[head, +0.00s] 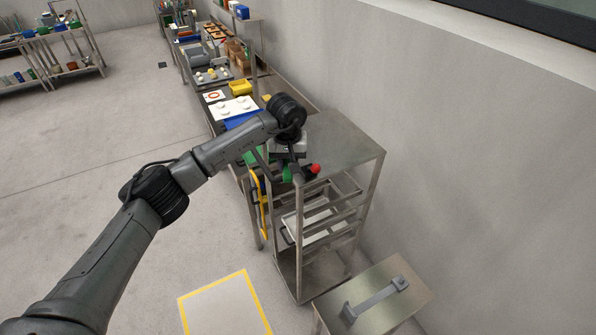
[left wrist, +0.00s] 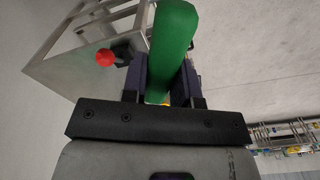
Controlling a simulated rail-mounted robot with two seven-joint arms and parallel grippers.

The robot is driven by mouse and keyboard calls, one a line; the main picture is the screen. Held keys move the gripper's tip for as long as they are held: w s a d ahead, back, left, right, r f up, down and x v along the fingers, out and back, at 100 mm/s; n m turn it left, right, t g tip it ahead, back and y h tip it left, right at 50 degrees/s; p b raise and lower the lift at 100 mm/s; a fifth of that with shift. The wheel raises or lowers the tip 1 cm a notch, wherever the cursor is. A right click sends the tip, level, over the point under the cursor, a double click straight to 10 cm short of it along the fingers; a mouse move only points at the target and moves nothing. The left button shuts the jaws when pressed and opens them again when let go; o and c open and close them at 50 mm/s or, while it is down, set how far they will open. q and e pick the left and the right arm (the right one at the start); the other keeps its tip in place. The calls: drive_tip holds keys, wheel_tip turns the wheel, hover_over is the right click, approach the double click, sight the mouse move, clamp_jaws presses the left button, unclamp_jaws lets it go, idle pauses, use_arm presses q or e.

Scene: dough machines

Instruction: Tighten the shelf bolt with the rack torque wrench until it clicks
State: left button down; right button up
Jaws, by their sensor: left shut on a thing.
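My left gripper (head: 291,168) is at the near top corner of the metal shelf rack (head: 345,145). It is shut on a green handle, which also shows between the fingers in the left wrist view (left wrist: 172,50). I take this to be the torque wrench; its head is hidden. A red knob on a black stem (head: 316,168) sits by the rack's top edge, just right of the gripper; it also shows in the left wrist view (left wrist: 104,57). I cannot make out the shelf bolt. My right gripper is in neither view.
A small metal stand (head: 405,285) with a grey bar on top is at the lower right. A yellow-bordered floor mark (head: 222,305) lies left of it. Benches with a yellow bin (head: 239,87) and trays run along the wall behind.

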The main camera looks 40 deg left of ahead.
use_arm(q)
drive_tip(key=shift+f, duration=0.2)
drive_tip(key=shift+f+b, duration=0.9)
drive_tip(key=shift+f, duration=0.35)
wheel_tip(320, 180, down, 2)
drive_tip(key=shift+f+b, duration=0.1)
drive_tip(key=shift+b, duration=0.45)
drive_tip(key=shift+f, duration=0.1)
drive_tip(key=shift+f+b, duration=0.4)
drive_tip(key=shift+f, duration=0.1)
drive_tip(key=shift+f, duration=0.15)
